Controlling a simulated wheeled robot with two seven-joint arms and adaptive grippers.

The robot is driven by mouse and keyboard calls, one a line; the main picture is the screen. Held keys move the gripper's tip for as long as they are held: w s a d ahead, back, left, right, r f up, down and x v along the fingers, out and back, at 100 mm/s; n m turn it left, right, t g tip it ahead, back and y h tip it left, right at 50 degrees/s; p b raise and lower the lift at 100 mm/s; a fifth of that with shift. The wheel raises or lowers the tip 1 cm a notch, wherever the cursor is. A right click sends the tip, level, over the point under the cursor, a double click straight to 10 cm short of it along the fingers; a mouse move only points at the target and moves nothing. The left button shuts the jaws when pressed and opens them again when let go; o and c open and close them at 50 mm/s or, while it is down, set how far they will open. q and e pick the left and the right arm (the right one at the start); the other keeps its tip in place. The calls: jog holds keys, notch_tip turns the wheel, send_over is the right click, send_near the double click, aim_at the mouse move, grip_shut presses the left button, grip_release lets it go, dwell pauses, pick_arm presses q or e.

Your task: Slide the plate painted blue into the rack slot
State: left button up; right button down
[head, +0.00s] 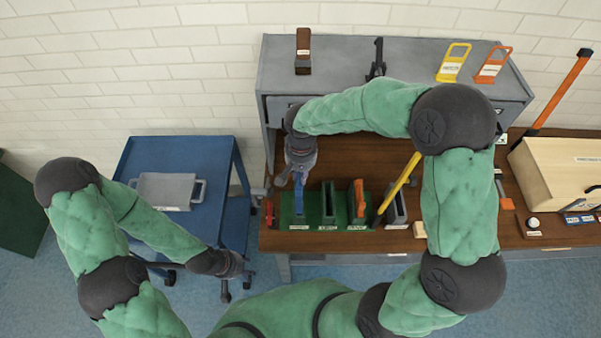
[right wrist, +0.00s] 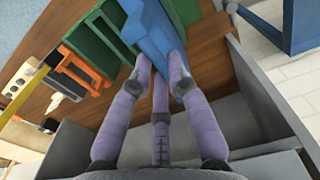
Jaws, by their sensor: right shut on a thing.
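The blue plate (head: 298,197) stands upright at the left end of the green rack (head: 313,222) on the wooden bench. My right gripper (head: 298,178) is above it, with its fingers shut on the plate's upper part. The right wrist view shows the blue plate (right wrist: 150,35) between the fingertips (right wrist: 160,65), close beside the green rack (right wrist: 97,32). I cannot tell how deep the plate's lower edge sits in a slot. The middle green holder (head: 329,204) looks empty. My left gripper (head: 232,264) is low beside the blue cart; its fingers are not clear.
An orange plate (head: 359,197) stands in the right-hand holder. A yellow bar (head: 400,187) leans just right of the rack, near a grey holder (head: 396,208). A red item (head: 269,211) stands at the rack's left. A grey cabinet (head: 400,65) rises behind. The blue cart (head: 215,160) bears a grey tray (head: 166,190).

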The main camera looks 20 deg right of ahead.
jog(key=shift+f+b, duration=4)
jog(key=shift+f, duration=0.95)
jog(key=c, duration=1.1)
grip_release()
jog(key=shift+r, duration=0.1)
notch_tip(320, 180, up, 12)
jog(key=shift+f, duration=0.1)
